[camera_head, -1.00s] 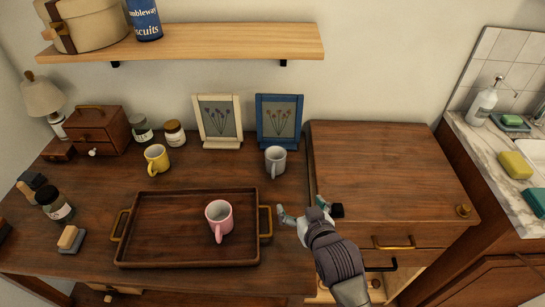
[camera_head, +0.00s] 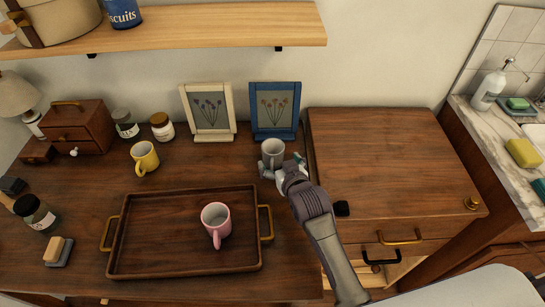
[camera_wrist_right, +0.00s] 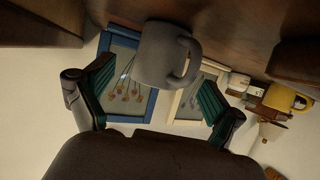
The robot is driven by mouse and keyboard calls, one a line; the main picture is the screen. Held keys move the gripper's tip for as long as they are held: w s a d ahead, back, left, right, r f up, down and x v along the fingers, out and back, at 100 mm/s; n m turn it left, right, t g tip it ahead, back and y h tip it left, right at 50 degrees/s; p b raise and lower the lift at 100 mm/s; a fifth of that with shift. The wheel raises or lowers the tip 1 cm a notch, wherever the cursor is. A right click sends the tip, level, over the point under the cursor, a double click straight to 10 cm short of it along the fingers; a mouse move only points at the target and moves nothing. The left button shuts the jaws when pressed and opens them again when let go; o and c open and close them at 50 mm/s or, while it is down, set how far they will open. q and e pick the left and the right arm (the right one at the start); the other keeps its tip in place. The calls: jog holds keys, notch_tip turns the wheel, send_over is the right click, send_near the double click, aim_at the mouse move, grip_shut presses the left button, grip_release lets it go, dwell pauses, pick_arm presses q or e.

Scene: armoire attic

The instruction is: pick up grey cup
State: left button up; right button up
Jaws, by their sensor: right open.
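The grey cup (camera_head: 273,152) stands upright on the wooden table in front of the blue picture frame. My right gripper (camera_head: 283,168) is at the cup's near side, with its fingers spread around the cup's lower part in the head view. In the right wrist view the grey cup (camera_wrist_right: 165,55) sits between and beyond the two open green-padded fingers, its handle towards the right finger. I cannot tell whether the fingers touch it. My left gripper is not in view.
A wooden tray (camera_head: 112,240) with a pink mug (camera_head: 216,222) lies left of my right arm. The blue frame (camera_head: 275,110) and white frame (camera_head: 208,112) stand behind. A yellow mug (camera_head: 145,157) is further left. The raised cabinet top (camera_head: 385,150) at right is mostly clear.

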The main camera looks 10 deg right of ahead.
aim_at(276, 158)
jog(key=shift+w+f, duration=0.2)
jog(key=shift+w, duration=0.35)
jog(key=x, duration=0.4)
jog(key=shift+f, duration=0.15)
jog(key=shift+c, duration=1.9)
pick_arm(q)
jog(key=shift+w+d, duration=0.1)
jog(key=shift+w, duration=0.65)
pick_arm(e)
jog(key=c, duration=1)
